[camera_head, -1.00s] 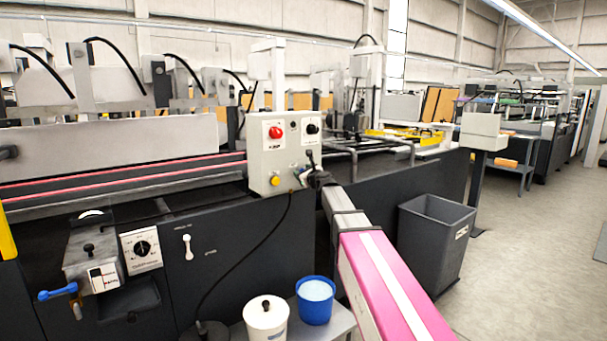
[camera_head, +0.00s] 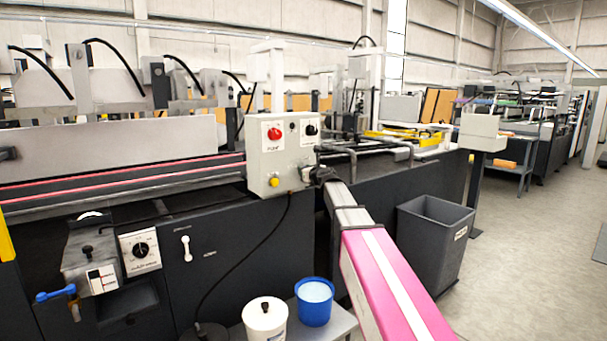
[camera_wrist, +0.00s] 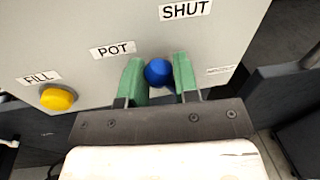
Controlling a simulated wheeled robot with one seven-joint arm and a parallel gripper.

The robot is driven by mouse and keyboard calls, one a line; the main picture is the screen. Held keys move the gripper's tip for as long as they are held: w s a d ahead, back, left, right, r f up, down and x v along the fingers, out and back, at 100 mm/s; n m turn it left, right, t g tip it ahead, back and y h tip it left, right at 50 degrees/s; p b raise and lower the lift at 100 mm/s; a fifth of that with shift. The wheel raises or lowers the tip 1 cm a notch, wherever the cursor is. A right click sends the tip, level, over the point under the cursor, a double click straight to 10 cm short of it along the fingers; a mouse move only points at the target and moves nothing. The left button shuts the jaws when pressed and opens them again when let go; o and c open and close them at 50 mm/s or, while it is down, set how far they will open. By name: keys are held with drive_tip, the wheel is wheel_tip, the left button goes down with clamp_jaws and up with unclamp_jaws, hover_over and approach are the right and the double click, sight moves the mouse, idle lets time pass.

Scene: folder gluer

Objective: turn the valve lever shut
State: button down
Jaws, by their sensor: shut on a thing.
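The valve lever shows in the wrist view as a round blue knob (camera_wrist: 158,72) in front of a grey box face, between the POT label (camera_wrist: 113,51) and the SHUT label (camera_wrist: 185,10). The rest of the lever is hidden. My gripper (camera_wrist: 159,80) has one green finger on each side of the knob and is shut on it. In the head view my gripper (camera_head: 318,175) is at the lower right of the grey control box (camera_head: 261,159), with the knob hidden there.
A yellow button (camera_wrist: 57,99) labelled FILL sits left on the box face. In the head view a red button (camera_head: 274,133) is above. A blue bucket (camera_head: 314,302), a white pot (camera_head: 265,318) and a grey bin (camera_head: 430,245) stand below.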

drive_tip(key=shift+w+d+r+m+g, duration=0.1)
drive_tip(key=shift+w+d+m+g, duration=0.25)
drive_tip(key=shift+m, duration=0.5)
drive_tip(key=shift+w+d+r+m+g, duration=0.15)
drive_tip(key=shift+d+m, duration=0.3)
drive_tip(key=shift+m, duration=0.45)
drive_tip(key=shift+w+d+r+m+g, duration=0.1)
drive_tip(key=shift+w+d+m, duration=0.25)
drive_tip(key=shift+m, duration=0.5)
drive_tip(key=shift+s, duration=0.1)
drive_tip(key=shift+f, duration=0.1)
drive_tip(key=c, duration=0.9)
unclamp_jaws()
drive_tip(key=shift+o, duration=0.2)
drive_tip(key=shift+d, duration=0.1)
drive_tip(key=shift+s, duration=0.1)
drive_tip(key=v, duration=1)
drive_tip(key=shift+s+d, duration=0.2)
drive_tip(key=shift+d, duration=0.05)
